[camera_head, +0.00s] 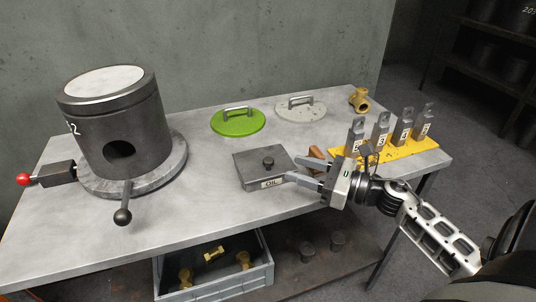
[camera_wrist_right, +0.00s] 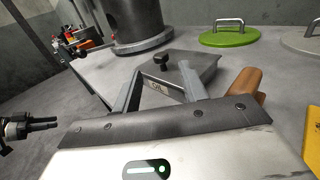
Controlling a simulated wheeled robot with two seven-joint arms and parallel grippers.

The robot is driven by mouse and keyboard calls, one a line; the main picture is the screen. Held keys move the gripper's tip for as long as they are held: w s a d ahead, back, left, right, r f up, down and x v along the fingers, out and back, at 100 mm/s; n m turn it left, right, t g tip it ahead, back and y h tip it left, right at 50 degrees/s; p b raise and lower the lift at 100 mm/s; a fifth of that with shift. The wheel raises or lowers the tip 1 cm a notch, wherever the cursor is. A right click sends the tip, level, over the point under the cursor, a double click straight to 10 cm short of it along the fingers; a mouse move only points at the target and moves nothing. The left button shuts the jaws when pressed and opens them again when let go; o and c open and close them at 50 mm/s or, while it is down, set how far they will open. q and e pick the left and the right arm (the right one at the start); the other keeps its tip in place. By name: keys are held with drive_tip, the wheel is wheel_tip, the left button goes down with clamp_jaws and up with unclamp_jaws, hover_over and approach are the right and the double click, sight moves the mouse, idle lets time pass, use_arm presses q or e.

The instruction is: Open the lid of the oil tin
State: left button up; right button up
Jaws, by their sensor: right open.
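The oil tin (camera_head: 271,184) is a flat grey box with an "OIL" label on its front, on the grey table. I cannot tell whether a fingertip touches the tin. My left gripper is not visible in the head view.
A large dark cylinder (camera_head: 119,135) with a red-knobbed lever stands left. A green lid (camera_head: 238,123) and grey lid (camera_head: 301,108) lie behind. A brown wooden piece (camera_head: 317,154) is just right of the tin. Several numbered metal blocks stand on a yellow base (camera_head: 398,154). The front centre is clear.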

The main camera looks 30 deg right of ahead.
sight(268, 159)
drive_tip(key=p+x, duration=0.1)
drive_tip(key=x, duration=0.7)
drive_tip(key=shift+w+p, duration=0.15)
drive_tip(key=shift+p, duration=0.2)
clamp_jaws()
